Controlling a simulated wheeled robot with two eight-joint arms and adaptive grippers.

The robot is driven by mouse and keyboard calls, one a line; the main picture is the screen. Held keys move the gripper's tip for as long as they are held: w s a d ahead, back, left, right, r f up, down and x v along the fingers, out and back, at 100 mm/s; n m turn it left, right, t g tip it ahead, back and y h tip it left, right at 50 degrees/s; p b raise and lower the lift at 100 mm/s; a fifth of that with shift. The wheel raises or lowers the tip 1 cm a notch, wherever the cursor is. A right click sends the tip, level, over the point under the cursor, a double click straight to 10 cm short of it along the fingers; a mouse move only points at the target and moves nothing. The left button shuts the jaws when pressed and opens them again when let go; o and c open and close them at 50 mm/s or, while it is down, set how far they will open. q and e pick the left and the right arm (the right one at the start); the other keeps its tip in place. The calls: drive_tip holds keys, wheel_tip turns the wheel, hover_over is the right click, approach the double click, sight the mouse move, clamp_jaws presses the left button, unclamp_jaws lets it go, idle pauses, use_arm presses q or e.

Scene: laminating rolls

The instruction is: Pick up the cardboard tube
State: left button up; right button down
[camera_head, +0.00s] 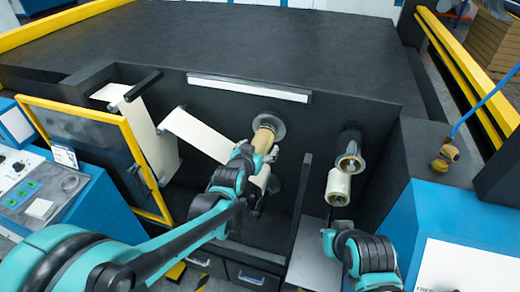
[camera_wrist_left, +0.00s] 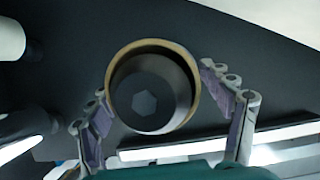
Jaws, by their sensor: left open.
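The cardboard tube (camera_head: 264,135) is a brown cylinder sitting on a round spindle in the dark machine wall, in the middle of the head view. In the left wrist view its open end (camera_wrist_left: 191,100) shows as a brown ring around a dark core with a hexagonal recess. My left gripper (camera_head: 260,156) is open at the near end of the tube. Its two fingers (camera_wrist_left: 153,82) stand on either side of the ring, with visible gaps. The left hand hides part of the tube in the head view. My right gripper (camera_head: 328,236) is low at the right; its jaws are unclear.
Pale film (camera_head: 196,134) runs beside the tube at the left. A yellow-framed door (camera_head: 95,130) stands open further left. A dark upright divider (camera_head: 298,212) stands between the two sides.

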use_arm(q)
drive_tip(key=shift+w+d+f, duration=0.15)
drive_tip(key=shift+w, duration=0.25)
drive_tip(key=shift+s, duration=0.15)
drive_tip(key=shift+c, duration=0.8)
drive_tip(key=c, duration=1.1)
